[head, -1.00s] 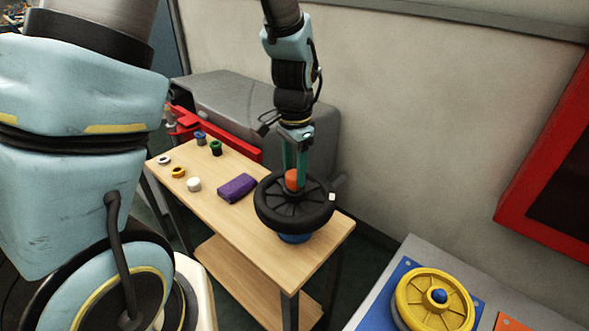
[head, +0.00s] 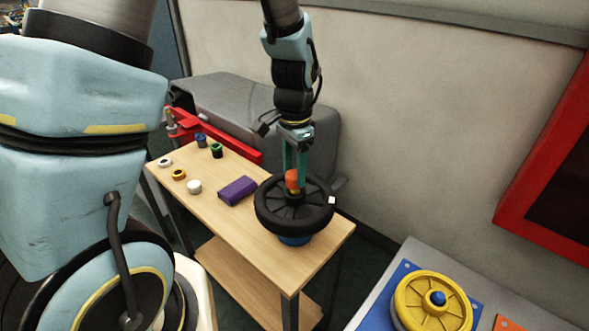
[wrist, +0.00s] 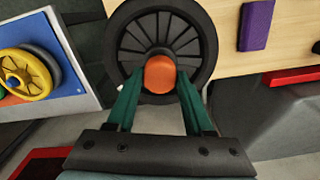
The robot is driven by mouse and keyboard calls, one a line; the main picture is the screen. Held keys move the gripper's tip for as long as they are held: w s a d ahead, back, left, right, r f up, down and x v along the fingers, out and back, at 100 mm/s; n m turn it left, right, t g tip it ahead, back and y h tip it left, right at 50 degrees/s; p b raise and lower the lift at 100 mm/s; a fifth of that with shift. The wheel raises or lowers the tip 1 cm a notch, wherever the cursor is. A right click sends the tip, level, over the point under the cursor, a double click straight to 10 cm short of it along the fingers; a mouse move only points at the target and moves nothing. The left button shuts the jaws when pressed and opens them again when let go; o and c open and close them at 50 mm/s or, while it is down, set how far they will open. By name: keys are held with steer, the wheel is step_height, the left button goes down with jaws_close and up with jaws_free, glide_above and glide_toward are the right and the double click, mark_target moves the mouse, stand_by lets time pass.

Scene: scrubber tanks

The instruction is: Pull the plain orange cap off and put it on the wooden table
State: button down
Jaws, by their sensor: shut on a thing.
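The plain orange cap (head: 292,177) is at the hub of a black spoked wheel (head: 270,213). The wheel lies flat on a blue base (head: 294,239) on the wooden table (head: 262,256). My gripper (head: 294,172) reaches down from above, with its green fingers shut on the cap. A small part of the hub shows just under the cap; whether the two still touch is unclear. In the wrist view the cap (wrist: 160,74) sits between the fingertips (wrist: 159,84), over the wheel's centre (wrist: 137,42).
A purple block (head: 237,190), a white cap (head: 194,187) and several small coloured caps and rings stand on the table's left part. Bare wood lies between them and the front edge. A yellow wheel (head: 425,314) is on a separate bench at lower right.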

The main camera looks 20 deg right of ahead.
mark_target(294, 174)
steer(key=shift+r+p, duration=2.4)
steer(key=shift+r, duration=0.65)
steer(key=shift+f, duration=0.1)
